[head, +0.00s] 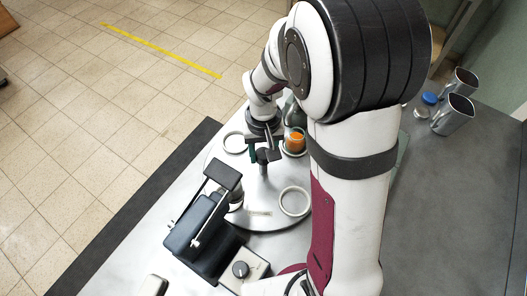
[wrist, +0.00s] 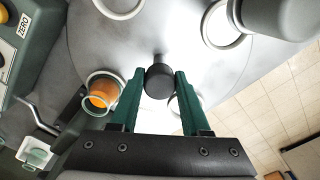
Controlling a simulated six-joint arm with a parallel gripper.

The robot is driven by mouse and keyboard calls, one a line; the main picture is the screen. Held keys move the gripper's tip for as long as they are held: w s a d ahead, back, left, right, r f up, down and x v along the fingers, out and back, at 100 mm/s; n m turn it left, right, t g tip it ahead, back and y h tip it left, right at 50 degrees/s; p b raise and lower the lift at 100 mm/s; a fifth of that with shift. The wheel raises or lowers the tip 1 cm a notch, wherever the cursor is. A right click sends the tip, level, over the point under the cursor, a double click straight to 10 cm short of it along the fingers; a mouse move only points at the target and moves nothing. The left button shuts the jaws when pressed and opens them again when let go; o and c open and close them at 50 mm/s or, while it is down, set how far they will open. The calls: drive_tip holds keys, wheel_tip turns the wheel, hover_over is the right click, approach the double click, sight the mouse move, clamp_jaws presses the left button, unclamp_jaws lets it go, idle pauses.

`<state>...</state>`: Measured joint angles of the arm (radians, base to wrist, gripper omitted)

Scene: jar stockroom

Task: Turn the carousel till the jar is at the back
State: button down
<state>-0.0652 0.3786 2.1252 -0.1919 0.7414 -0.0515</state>
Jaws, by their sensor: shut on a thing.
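The carousel (head: 268,222) is a round pale grey turntable with pale rings around its edge and a dark central knob (wrist: 160,82). The jar (head: 295,141), a small glass one with orange contents, sits in a ring at the right and somewhat toward the back of the carousel in the head view. It also shows in the wrist view (wrist: 103,93), left of my fingers. My gripper (wrist: 160,76) has its green fingers closed around the knob. In the head view my gripper (head: 264,157) is over the carousel's middle, and my arm hides some of the right side.
A dark machine (head: 200,235) stands at the carousel's front left, its head above a ring. A control box with a dial (head: 241,269) is in front. Two metal cups (head: 455,112) and a blue-lidded jar (head: 427,104) stand at the far right. Pale empty rings (head: 294,201) show on the carousel.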

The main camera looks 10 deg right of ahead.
drive_tip(key=shift+a+m, duration=0.1)
drive_tip(key=shift+m, duration=1.8)
drive_tip(key=shift+w+m, duration=0.1)
drive_tip(key=shift+m, duration=4.8)
drive_tip(key=shift+w+m, duration=0.1)
drive_tip(key=shift+m, duration=0.6)
drive_tip(key=shift+c, duration=1.9)
unclamp_jaws()
wheel_tip(320, 180, up, 16)
drive_tip(key=shift+f, duration=0.1)
